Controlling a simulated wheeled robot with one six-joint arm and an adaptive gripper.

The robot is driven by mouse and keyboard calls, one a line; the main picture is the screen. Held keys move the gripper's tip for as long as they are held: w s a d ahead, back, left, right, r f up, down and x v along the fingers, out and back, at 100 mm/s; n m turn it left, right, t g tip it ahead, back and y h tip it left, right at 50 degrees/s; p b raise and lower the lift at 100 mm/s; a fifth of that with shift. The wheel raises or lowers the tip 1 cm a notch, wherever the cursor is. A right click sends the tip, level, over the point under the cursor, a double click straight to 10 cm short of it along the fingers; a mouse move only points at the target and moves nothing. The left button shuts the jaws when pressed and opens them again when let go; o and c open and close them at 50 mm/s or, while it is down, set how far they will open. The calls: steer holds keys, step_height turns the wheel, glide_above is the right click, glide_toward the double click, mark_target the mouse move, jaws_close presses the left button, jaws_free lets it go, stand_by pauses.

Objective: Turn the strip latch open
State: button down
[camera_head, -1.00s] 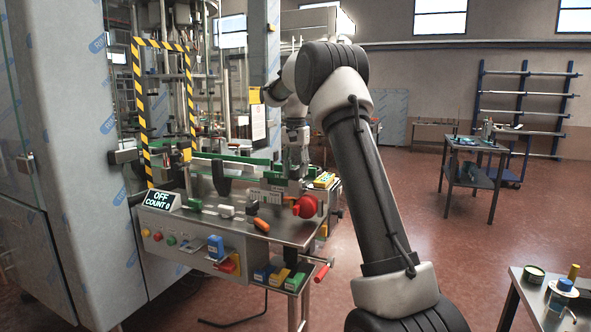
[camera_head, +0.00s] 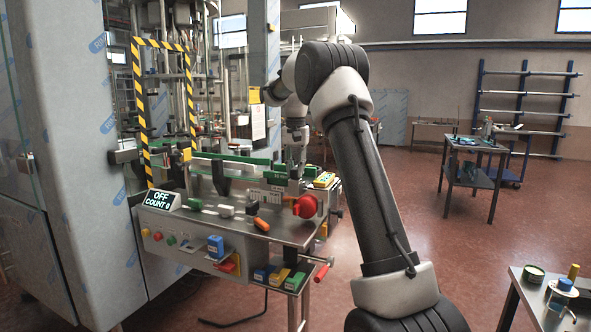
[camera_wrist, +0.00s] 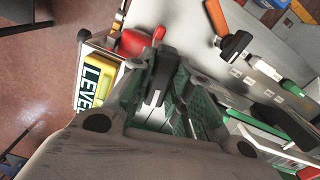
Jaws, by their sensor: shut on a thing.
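My gripper (camera_head: 295,158) reaches down over the far right part of the steel bench, just behind the red round knob (camera_head: 306,206). In the wrist view its fingers (camera_wrist: 166,82) are closed around a dark narrow piece (camera_wrist: 157,86), which I take to be the strip latch. The fingers hide most of it, so its turn angle is not clear. In the head view a green block (camera_head: 275,178) sits just left of the gripper.
The yellow level (camera_wrist: 92,82) and red knob (camera_wrist: 132,42) lie close to the fingers. An orange-handled tool (camera_head: 261,224) and small blocks lie on the bench top (camera_head: 285,232). A striped frame (camera_head: 140,110) stands at left.

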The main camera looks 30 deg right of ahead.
steer(key=n, duration=1.2)
steer(key=shift+n, duration=1.9)
steer(key=c, duration=1.3)
jaws_free()
